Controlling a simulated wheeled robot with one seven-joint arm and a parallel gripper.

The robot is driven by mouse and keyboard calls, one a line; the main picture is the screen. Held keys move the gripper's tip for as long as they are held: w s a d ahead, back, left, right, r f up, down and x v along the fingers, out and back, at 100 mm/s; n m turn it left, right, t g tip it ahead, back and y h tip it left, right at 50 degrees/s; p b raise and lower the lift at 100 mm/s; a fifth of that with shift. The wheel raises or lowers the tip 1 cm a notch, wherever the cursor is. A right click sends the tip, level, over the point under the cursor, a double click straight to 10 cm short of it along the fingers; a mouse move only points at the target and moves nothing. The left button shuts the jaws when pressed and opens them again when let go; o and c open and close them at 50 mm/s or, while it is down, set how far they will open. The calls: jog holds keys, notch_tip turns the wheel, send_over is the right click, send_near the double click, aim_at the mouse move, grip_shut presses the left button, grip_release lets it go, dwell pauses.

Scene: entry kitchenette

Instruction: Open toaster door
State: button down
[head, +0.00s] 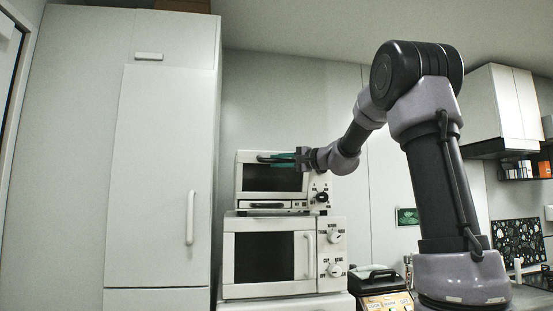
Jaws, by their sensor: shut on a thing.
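The toaster (311,207) is a small white oven with dials on its right side, standing on top of a larger white oven. Its door (270,178) has a dark window and looks upright and closed. My gripper (283,158) reaches in from the right, in front of the top edge of the door. It is shut on what appears to be the toaster door handle (263,158), a dark bar along that edge. The fingers are small here, and a teal strip shows beside them, so the exact contact is hard to see.
The larger white oven (228,267) below has a vertical handle and dials. A tall white cabinet (160,170) stands close on the left. A black-lidded appliance (377,278) is on the lower right. The wall above the toaster is clear.

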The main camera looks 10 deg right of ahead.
jog(key=s+f+n+t+y, duration=0.1)
jog(key=s+f+n+y, duration=0.3)
jog(key=f, duration=0.9)
jog(key=shift+s+n, duration=0.7)
jog(key=shift+s, duration=0.55)
jog(key=c, duration=0.8)
grip_release()
jog(key=shift+f, duration=0.1)
jog(key=shift+o, duration=0.2)
jog(key=shift+d, duration=0.1)
jog(key=v, duration=1)
jog(key=shift+s+f, duration=0.2)
jog(key=shift+f, duration=0.1)
